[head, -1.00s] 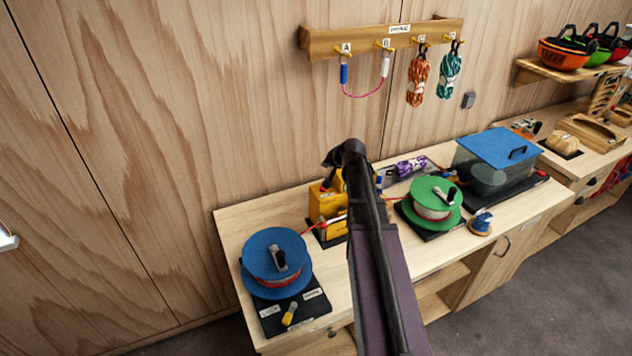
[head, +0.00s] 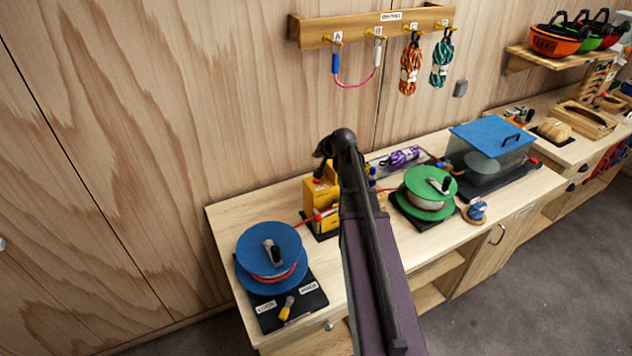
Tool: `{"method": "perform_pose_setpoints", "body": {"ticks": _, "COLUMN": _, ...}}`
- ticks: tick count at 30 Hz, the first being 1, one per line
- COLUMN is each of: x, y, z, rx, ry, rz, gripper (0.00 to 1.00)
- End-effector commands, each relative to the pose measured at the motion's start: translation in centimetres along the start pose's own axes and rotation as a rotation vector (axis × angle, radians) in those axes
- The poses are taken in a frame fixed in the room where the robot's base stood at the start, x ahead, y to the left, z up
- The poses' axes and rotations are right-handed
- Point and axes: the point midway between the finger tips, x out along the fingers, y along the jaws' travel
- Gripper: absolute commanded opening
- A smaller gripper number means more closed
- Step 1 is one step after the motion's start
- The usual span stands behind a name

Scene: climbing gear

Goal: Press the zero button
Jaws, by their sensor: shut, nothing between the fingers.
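A yellow device (head: 322,204), with a red line running through it, stands on a dark base on the workbench between the blue reel (head: 270,251) and the green reel (head: 428,192). My gripper (head: 319,173) is shut and empty, pointing down at or just above the top of the yellow device. I cannot tell whether it touches. My arm covers the right part of the device.
A blue-lidded clear bin (head: 492,150), a purple rope bundle (head: 401,156) and a small blue spool (head: 475,212) are on the bench to the right. A peg rack (head: 370,27) with ropes hangs on the wall above. The bench front left holds a lever on the reel's black base.

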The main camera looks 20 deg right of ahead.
Motion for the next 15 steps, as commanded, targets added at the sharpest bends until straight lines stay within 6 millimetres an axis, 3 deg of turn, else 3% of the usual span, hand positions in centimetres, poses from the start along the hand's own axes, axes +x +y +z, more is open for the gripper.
{"method": "perform_pose_setpoints", "body": {"ticks": 15, "x": 3.1, "y": 2.1, "z": 2.3, "rx": -0.001, "ry": -0.001, "rz": -0.001, "gripper": 0.0}}
